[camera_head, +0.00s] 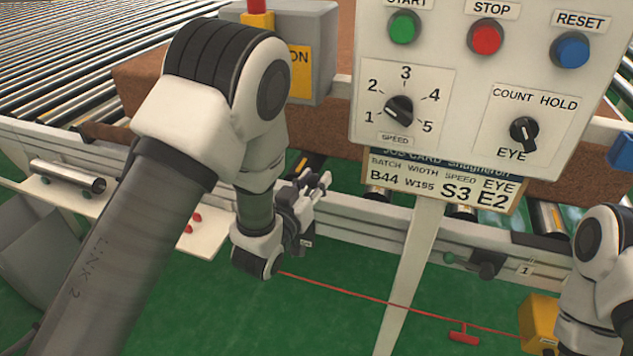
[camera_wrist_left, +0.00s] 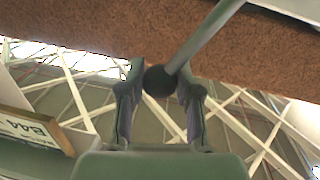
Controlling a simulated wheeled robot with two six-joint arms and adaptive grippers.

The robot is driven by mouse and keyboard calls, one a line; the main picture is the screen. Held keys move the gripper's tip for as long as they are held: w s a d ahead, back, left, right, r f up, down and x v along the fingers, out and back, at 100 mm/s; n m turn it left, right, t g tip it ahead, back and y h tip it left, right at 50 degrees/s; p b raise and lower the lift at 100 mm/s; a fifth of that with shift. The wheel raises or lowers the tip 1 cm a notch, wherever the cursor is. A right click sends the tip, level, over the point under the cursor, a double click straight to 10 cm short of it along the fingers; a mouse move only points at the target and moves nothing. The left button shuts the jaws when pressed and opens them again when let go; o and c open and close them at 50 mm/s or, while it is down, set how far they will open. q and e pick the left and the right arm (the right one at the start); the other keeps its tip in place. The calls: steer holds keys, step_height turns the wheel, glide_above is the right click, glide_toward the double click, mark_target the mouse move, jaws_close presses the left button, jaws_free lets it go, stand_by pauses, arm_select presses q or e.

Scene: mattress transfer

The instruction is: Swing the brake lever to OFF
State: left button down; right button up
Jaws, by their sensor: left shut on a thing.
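The brake lever shows in the left wrist view as a grey rod (camera_wrist_left: 210,35) ending in a black ball knob (camera_wrist_left: 160,81). My left gripper (camera_wrist_left: 161,90) has its two fingers on either side of this knob and is shut on it. In the head view my left gripper (camera_head: 312,190) is by the conveyor's side rail, and I cannot make out the lever there. A grey box (camera_head: 320,30) with a yellow plate (camera_head: 300,72), reading "ON" where it shows, is partly hidden behind my left arm. Of my right arm only links show; its gripper is not in view.
The control panel (camera_head: 470,75) with buttons and dials stands right of my left arm, a job card (camera_head: 440,180) below it. A red cord (camera_head: 370,295) with a red handle (camera_head: 464,334) runs low across the green floor. A brown mattress (camera_wrist_left: 100,25) lies beyond.

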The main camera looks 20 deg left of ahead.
arm_select(q)
steer(key=a+n+t+b, duration=0.1)
steer(key=a+n, duration=0.9)
steer(key=a, duration=0.6)
steer(key=shift+w+a+y, duration=0.25)
steer(key=shift+w+y, duration=0.05)
steer(key=shift+f, duration=0.1)
steer(key=c, duration=0.8)
jaws_free()
steer(key=shift+o, duration=0.2)
steer(key=shift+a+f, duration=0.1)
steer(key=shift+a, duration=0.05)
